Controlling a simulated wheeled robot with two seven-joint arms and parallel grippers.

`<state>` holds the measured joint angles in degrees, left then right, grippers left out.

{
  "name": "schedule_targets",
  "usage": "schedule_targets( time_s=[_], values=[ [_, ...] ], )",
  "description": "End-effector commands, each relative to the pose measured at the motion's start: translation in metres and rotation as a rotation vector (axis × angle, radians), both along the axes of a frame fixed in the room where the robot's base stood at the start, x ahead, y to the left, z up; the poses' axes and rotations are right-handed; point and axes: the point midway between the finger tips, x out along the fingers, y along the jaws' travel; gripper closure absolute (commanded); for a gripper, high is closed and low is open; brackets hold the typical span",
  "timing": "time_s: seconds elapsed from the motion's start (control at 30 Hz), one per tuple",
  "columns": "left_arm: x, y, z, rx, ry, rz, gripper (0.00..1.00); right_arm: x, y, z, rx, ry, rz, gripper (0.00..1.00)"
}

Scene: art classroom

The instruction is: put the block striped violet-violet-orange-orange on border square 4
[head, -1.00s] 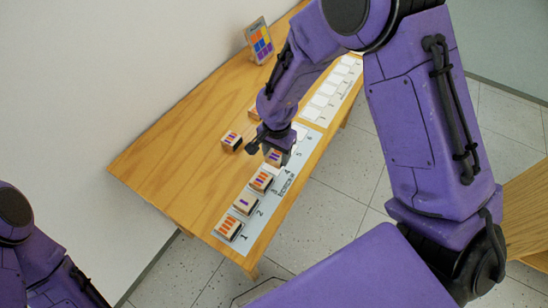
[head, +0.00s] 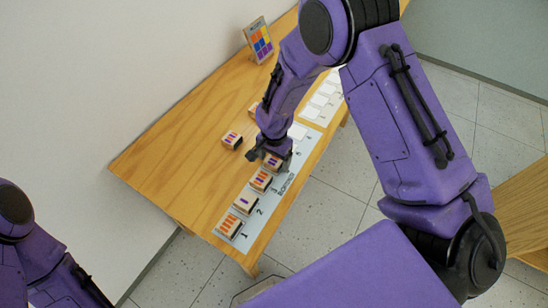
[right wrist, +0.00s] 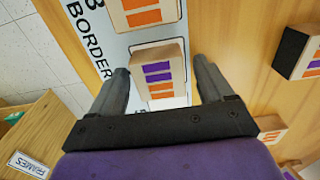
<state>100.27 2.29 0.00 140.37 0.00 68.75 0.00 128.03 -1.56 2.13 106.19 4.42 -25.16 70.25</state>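The block striped violet-violet-orange-orange (right wrist: 158,76) lies on the border strip's fourth square, beside the block on square 3; it also shows in the head view (head: 273,161). A margin of the white square shows around it. My right gripper (right wrist: 160,66) is open, its fingers on either side of the block with visible gaps. In the head view the right gripper (head: 269,155) is low over this block and partly covers that stretch of the strip. The number 4 is hidden. My left gripper is out of view; only part of that arm shows.
The border strip (head: 258,225) holds blocks on squares 1 (head: 229,225), 2 (head: 245,202) and 3 (head: 261,179). A loose block (head: 232,139) sits left of the gripper, another (head: 254,111) behind. A pattern card (head: 258,40) stands at the back. The table's left part is clear.

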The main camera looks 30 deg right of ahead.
Motion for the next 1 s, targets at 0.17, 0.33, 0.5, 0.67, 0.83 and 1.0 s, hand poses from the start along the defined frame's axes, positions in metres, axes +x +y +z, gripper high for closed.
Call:
schedule_targets(
  time_s=[0.17,0.33,0.5,0.67,0.83,1.0],
  values=[
    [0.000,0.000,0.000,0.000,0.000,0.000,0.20,0.001,0.000,0.007,0.000,-0.001,0.000,0.20],
    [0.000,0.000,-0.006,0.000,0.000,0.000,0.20,0.002,0.000,0.045,0.000,-0.007,0.000,0.20],
    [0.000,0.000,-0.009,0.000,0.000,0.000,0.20,0.001,0.000,0.089,0.000,-0.006,0.001,0.20],
    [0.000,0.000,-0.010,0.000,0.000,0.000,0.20,0.000,0.000,0.115,-0.001,-0.002,0.001,0.20],
    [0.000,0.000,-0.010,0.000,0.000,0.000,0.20,0.000,0.000,0.124,-0.001,0.001,0.000,0.20],
    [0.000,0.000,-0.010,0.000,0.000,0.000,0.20,0.000,0.000,0.123,-0.001,0.001,0.000,0.20]
  ],
)
